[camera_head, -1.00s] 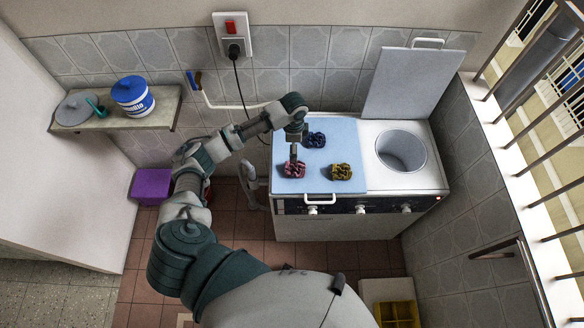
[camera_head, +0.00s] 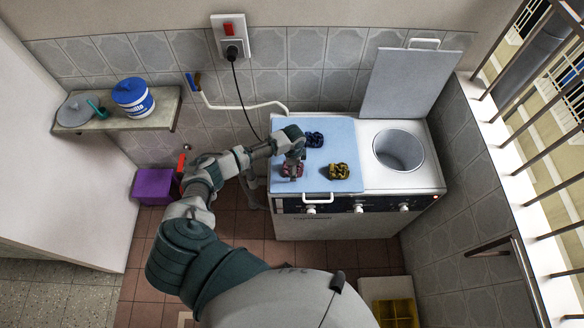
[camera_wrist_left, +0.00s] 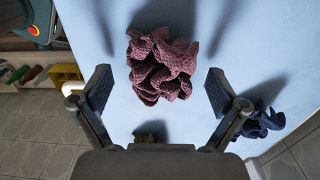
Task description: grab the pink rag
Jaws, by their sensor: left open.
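The crumpled pink rag (camera_head: 286,171) lies on the pale blue left lid (camera_head: 345,135) of a white washing machine. In the head view my left gripper (camera_head: 294,177) is over the rag and hides part of it. In the left wrist view the pink rag (camera_wrist_left: 160,68) shows between the two spread fingers of my left gripper (camera_wrist_left: 157,90), with gaps on both sides and no visible touch. My left gripper is open and empty. My right gripper is in neither view.
A dark blue rag (camera_head: 314,139) lies behind and a yellow rag (camera_head: 339,172) to the right on the same lid. The open round tub (camera_head: 398,150) is at right, its raised lid (camera_head: 405,82) behind. A white handle (camera_head: 318,198) sits at the lid's front edge.

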